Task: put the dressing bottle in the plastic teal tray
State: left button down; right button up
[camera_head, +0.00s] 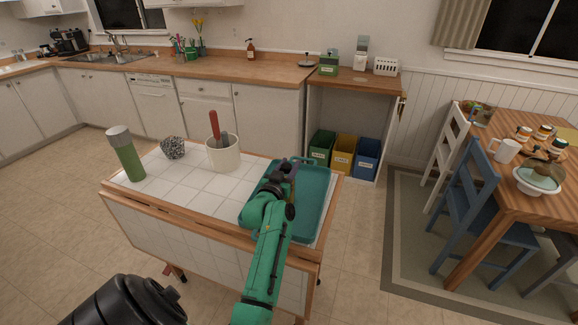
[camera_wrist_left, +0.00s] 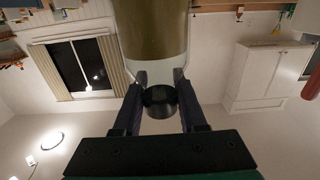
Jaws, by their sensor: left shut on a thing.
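The dressing bottle (camera_wrist_left: 152,35) has an olive-yellow body, a pale clear shoulder and a black cap. In the left wrist view, my left gripper (camera_wrist_left: 160,80) is shut on its neck, with the black cap between the fingers. In the head view, my left gripper (camera_head: 287,173) is over the plastic teal tray (camera_head: 316,196), and the arm hides most of the bottle. The tray lies at the right end of the white-tiled island top. I cannot tell whether the bottle touches the tray. My right gripper is not in view.
A white crock with utensils (camera_head: 223,155), a speckled cup (camera_head: 173,148) and a green container with a grey lid (camera_head: 126,156) stand on the island (camera_head: 190,190). Bare tiles lie between them and the tray. A dining table (camera_head: 540,185) with chairs is at the right.

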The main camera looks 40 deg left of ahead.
pick_arm(q)
jog(key=c, duration=0.7)
grip_release()
jog(key=shift+o, duration=1.2)
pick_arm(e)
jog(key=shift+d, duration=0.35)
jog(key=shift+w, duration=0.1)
pick_arm(q)
jog(key=shift+s+r, duration=0.1)
jog(key=shift+r, duration=0.05)
jog(key=p+v, duration=0.4)
jog(key=v, duration=0.8)
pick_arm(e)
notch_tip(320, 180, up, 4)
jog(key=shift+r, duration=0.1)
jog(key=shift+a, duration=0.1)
